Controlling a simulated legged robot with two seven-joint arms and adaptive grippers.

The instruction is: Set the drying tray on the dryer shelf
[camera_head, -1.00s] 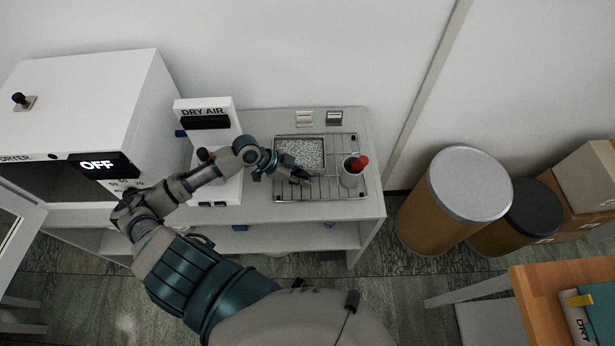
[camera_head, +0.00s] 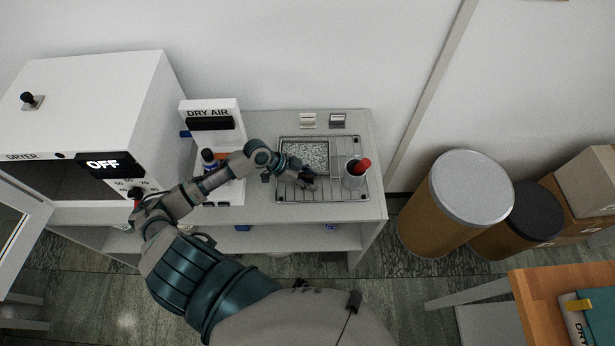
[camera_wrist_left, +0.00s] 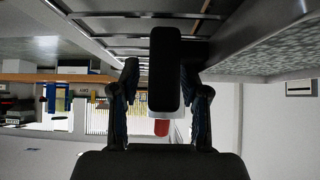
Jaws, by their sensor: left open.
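The drying tray (camera_head: 304,138) is a shallow metal tray of pale granules on a wire rack on the bench. My left gripper (camera_head: 306,178) is open at the tray's near right side. In the left wrist view, a black bar (camera_wrist_left: 165,68), apparently the tray's handle, lies between the open fingers (camera_wrist_left: 163,92); I cannot tell whether they touch it. The tray's granules (camera_wrist_left: 265,58) show at the right there. The white dryer (camera_head: 80,110) stands at the left, its door (camera_head: 22,235) open and display reading OFF. Its shelf is hidden in the dark opening. My right gripper is out of view.
A pale cup (camera_head: 354,179) with a red item stands on the wire rack (camera_head: 345,145), right of my gripper. The DRY AIR unit (camera_head: 212,107) stands between dryer and rack, behind my forearm. Drums (camera_head: 455,205) and boxes stand at right.

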